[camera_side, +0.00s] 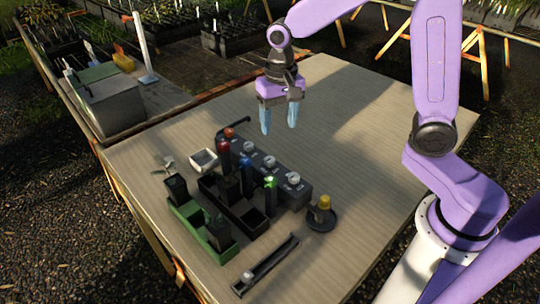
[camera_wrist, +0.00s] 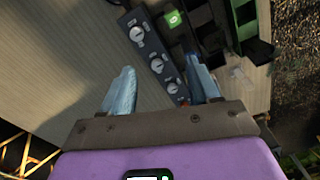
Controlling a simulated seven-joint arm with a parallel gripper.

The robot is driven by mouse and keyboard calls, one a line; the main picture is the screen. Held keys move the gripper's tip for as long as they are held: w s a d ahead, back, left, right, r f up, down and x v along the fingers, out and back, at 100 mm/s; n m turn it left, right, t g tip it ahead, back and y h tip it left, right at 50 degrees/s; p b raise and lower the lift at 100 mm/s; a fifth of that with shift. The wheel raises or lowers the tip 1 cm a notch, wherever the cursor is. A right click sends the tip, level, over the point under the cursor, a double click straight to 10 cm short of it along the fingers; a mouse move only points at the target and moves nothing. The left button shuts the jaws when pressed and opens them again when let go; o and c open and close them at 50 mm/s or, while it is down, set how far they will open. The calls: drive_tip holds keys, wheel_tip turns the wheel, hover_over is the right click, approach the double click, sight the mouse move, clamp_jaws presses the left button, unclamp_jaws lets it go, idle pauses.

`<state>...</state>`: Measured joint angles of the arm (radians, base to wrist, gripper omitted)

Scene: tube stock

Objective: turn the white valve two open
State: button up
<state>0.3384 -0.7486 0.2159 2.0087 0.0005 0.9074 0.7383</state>
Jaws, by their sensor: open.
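A dark grey valve box (camera_side: 282,182) stands on the table with three white round knobs in a row. The middle white knob (camera_side: 269,161) also shows in the wrist view (camera_wrist: 157,65); the labels are too small to read, so I cannot tell for sure which is valve two. The other knobs are at the far end (camera_side: 250,147) and near end (camera_side: 293,178). My gripper (camera_side: 279,121) is open and empty, pointing down, above the table behind the box. In the wrist view the box lies between and beyond its pale blue fingers (camera_wrist: 164,78).
A dark tray (camera_side: 246,219) with red-, blue- and green-topped tubes stands beside the box. A green tray (camera_side: 190,226) holds black pots. A yellow knob on a round black base (camera_side: 322,216) and a black rail (camera_side: 265,265) are nearer. The table's right side is clear.

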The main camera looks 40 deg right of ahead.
sight(270, 158)
drive_tip(key=w+d+f+m, duration=0.3)
drive_tip(key=w+d+m, duration=0.35)
drive_tip(key=w, duration=0.25)
drive_tip(key=shift+m, duration=0.45)
drive_tip(key=f, duration=1.7)
drive_tip(key=shift+a+f, duration=0.25)
drive_tip(key=shift+a, duration=0.05)
drive_tip(key=shift+c, duration=0.2)
drive_tip(key=c, duration=1)
